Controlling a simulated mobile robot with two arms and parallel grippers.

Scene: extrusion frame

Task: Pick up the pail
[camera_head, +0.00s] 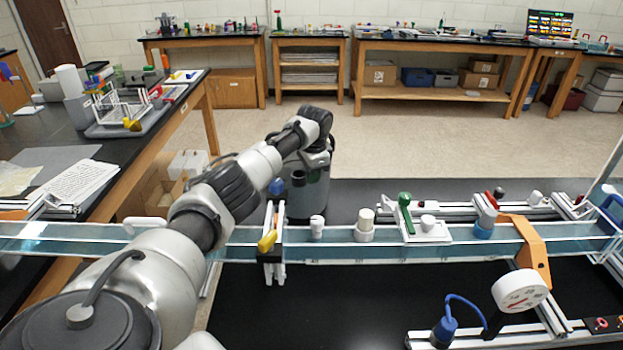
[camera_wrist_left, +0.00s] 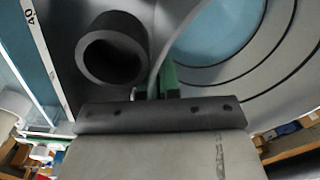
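The pail (camera_head: 318,196), a grey round vessel, stands on the black table behind the blue-tinted channel in the head view. My left gripper (camera_head: 312,166) points down right above it and hides its top. In the left wrist view the pail (camera_wrist_left: 289,75) fills the upper right, with ring-like walls and a light blue inside. A thin curved grey strip, perhaps its handle, runs down to my left gripper (camera_wrist_left: 158,95) beside a small green part. Whether the fingers are apart or closed on the strip is hidden. My right gripper is not in view.
A dark tube (camera_wrist_left: 112,48) stands beside the pail. The clear channel (camera_head: 350,250) crosses in front, carrying a yellow-handled clamp (camera_head: 267,241) and white cylinders (camera_head: 365,222). A round gauge (camera_head: 519,290) is at the front right. Bare black tabletop lies front centre.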

